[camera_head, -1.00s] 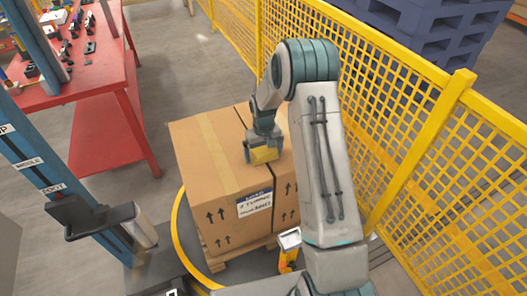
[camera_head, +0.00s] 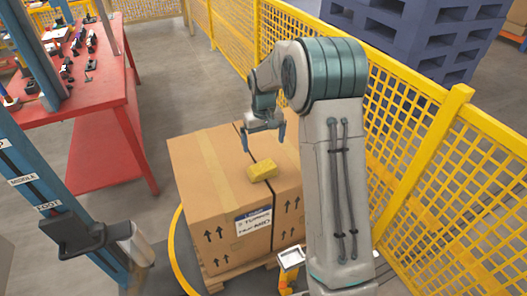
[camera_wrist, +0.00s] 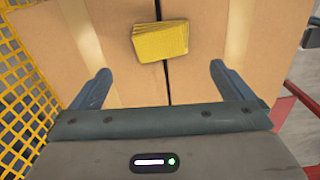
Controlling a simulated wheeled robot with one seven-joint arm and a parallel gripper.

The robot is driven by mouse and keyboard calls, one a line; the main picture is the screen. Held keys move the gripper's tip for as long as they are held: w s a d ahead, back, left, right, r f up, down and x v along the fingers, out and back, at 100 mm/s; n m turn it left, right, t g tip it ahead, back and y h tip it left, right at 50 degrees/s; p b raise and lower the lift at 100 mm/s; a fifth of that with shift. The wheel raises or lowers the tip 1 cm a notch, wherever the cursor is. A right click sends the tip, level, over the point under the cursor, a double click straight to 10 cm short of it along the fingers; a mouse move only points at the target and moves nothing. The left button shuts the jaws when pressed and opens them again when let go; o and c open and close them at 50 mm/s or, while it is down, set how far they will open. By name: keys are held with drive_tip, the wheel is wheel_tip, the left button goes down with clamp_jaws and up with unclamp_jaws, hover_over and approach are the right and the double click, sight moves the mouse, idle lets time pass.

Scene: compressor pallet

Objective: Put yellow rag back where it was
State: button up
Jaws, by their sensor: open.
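The yellow rag (camera_head: 262,170) is a small folded block lying on top of the cardboard box (camera_head: 205,180), near the box's dark centre seam. In the wrist view the rag (camera_wrist: 160,41) lies across that seam, beyond the fingertips and apart from them. My gripper (camera_head: 264,143) is open and empty, above the box top and behind the rag in the head view. Both fingers (camera_wrist: 160,78) show spread wide in the wrist view, with bare cardboard between them.
The box stands on a wooden pallet (camera_head: 222,280) inside a yellow floor ring. Yellow mesh fencing (camera_head: 425,165) runs along the right and back. A red table (camera_head: 95,95) with tools is at left. A blue post (camera_head: 45,190) stands front left.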

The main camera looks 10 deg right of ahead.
drive_tip(key=s+r+t, duration=0.1)
drive_tip(key=s+r, duration=1)
drive_tip(key=s, duration=0.3)
drive_tip(key=s+m+t, duration=0.1)
drive_tip(key=s+t, duration=0.1)
drive_tip(key=s, duration=1.4)
drive_tip(key=shift+s+a+r+m, duration=0.3)
drive_tip(key=shift+s+a+m, duration=0.05)
drive_tip(key=shift+m, duration=0.05)
